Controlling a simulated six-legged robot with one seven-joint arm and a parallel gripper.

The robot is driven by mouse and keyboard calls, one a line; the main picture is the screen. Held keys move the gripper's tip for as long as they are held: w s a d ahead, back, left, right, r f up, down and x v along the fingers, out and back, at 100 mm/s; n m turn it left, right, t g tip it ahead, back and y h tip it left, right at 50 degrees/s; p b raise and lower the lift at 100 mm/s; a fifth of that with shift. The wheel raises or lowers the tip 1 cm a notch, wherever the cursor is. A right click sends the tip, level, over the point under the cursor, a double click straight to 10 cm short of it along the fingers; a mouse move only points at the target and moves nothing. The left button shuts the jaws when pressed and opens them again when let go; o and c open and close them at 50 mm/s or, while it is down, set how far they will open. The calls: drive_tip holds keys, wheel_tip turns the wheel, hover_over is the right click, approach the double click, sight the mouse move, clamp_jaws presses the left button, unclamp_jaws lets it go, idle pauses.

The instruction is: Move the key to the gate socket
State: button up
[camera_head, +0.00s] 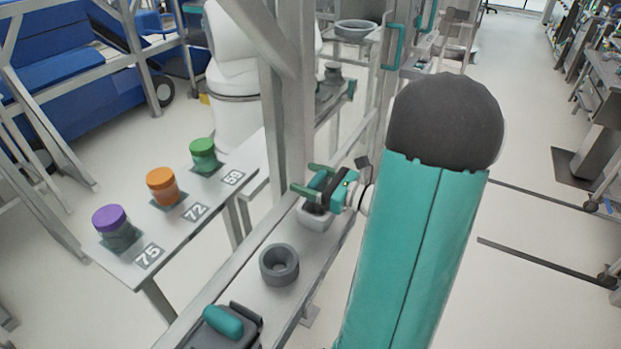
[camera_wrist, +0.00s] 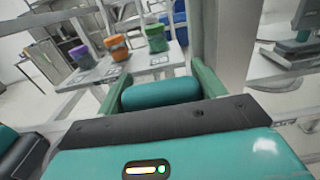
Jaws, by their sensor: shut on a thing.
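My gripper (camera_head: 306,179) is shut on a teal rounded piece that seems to be the key (camera_wrist: 160,92). In the wrist view, the piece lies crosswise between the two green fingers of my gripper (camera_wrist: 160,84). In the head view, the gripper is just above a pale block with a dark top (camera_head: 316,220) on a narrow grey shelf; I cannot tell whether they touch. A grey round socket with a hole (camera_head: 279,264) stands nearer on that shelf. No label shows which one is the gate socket.
A second teal piece (camera_head: 223,321) sits in a dark holder at the shelf's near end. A side table (camera_head: 184,226) holds purple (camera_head: 113,227), orange (camera_head: 164,187) and green-lidded (camera_head: 204,156) jars, numbered 75, 72 and 59. A grey post (camera_head: 292,110) rises beside the gripper.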

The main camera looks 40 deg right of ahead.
drive_tip(key=shift+f, duration=1.25)
idle(0.4)
drive_tip(key=o, duration=1.3)
drive_tip(key=shift+r, duration=0.1)
wheel_tip(320, 180, up, 9)
drive_tip(key=shift+f, duration=0.1)
idle(0.4)
drive_tip(key=shift+s, duration=0.1)
idle(0.8)
